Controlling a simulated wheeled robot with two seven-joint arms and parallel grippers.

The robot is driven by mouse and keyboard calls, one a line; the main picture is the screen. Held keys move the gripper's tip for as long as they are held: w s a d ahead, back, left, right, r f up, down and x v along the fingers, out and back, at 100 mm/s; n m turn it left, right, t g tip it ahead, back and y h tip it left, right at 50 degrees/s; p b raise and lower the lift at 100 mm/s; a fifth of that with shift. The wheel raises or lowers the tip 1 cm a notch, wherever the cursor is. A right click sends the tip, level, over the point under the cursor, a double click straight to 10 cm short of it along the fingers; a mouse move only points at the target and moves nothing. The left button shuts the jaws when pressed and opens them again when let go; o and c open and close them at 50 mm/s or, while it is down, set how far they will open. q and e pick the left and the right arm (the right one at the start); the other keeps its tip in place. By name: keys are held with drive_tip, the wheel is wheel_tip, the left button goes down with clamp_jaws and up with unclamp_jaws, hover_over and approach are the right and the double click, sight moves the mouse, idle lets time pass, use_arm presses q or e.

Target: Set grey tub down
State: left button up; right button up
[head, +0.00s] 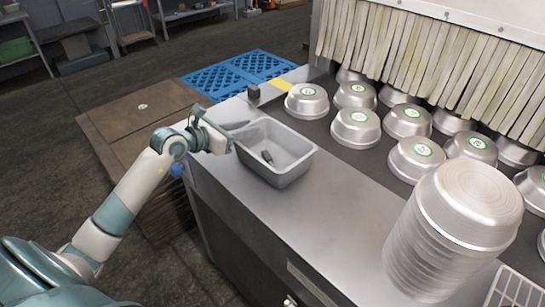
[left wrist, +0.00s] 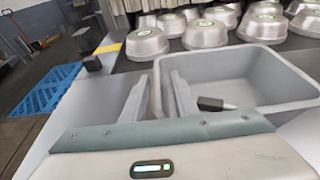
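The grey tub (head: 292,176) is an open rectangular container, upright on the metal counter, with a small dark item (head: 267,157) inside. My left gripper (head: 228,139) is at the tub's left end. In the left wrist view, the gripper's two fingers (left wrist: 160,88) stand apart on either side of the near-left wall of the tub (left wrist: 285,82), one outside and one inside. They look open around the wall, with a gap between them. Any small contact with the wall is hard to see. My right gripper is in neither view.
Several upturned metal pans (head: 355,128) with green labels stand on the dark belt behind the tub, before a strip curtain (head: 420,55). A tall pan stack (head: 455,225) stands at right. A small black block (head: 253,92) is behind the tub. The counter (head: 300,225) in front is clear.

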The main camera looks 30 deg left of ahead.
use_arm(q)
drive_tip(key=shift+w+d+f, duration=0.2)
drive_tip(key=shift+w, duration=0.45)
clamp_jaws()
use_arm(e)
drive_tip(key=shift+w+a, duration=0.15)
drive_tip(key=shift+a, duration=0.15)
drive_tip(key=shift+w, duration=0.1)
